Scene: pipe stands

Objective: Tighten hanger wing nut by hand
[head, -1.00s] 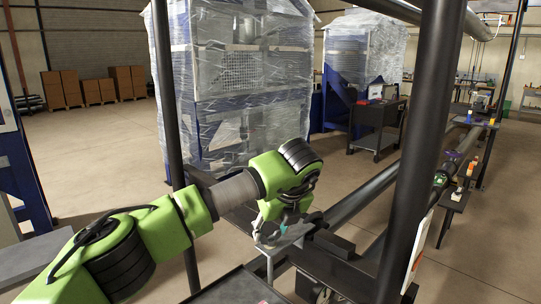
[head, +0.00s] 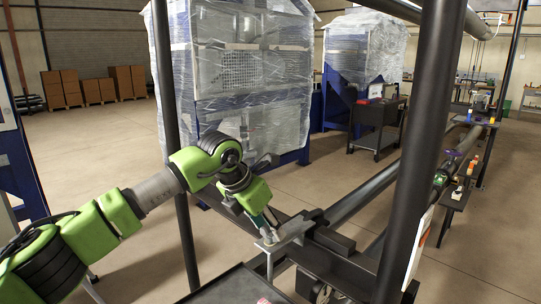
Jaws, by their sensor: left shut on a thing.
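My right gripper is not in view.
A dark upright post (head: 421,150) stands close on the right, and a thinner post (head: 176,150) stands behind my left arm. A long pipe (head: 366,192) runs back to the right. A dark tray (head: 232,288) lies below. Wrapped machines (head: 240,80) stand behind.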

